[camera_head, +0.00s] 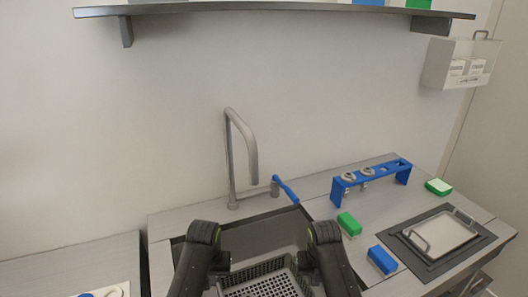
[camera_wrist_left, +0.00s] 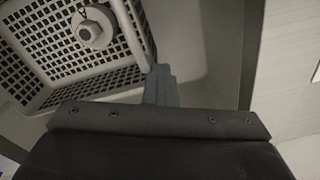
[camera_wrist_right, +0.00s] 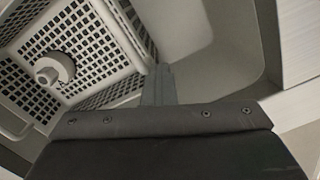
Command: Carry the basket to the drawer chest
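The light grey basket (camera_head: 265,279), with a grid of square holes, is low in the sink (camera_head: 262,236), its near part cut off by the frame. The left wrist view shows its grid wall (camera_wrist_left: 60,48), the right wrist view its rim (camera_wrist_right: 118,30). My left gripper (camera_wrist_left: 161,74) is at the rim on one side, my right gripper (camera_wrist_right: 158,74) at the opposite side. In each wrist view the fingers appear close together at the rim; the exact grip is partly hidden. A round pale fitting (camera_wrist_left: 95,28) lies in the basket. I cannot identify the drawer chest.
A bent faucet (camera_head: 243,150) with a blue-handled lever (camera_head: 285,190) stands behind the sink. To the right are a blue rack (camera_head: 372,181), green block (camera_head: 349,223), blue block (camera_head: 382,260) and metal tray (camera_head: 440,236). A wall shelf (camera_head: 270,9) hangs above. A counter (camera_head: 70,268) is at left.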

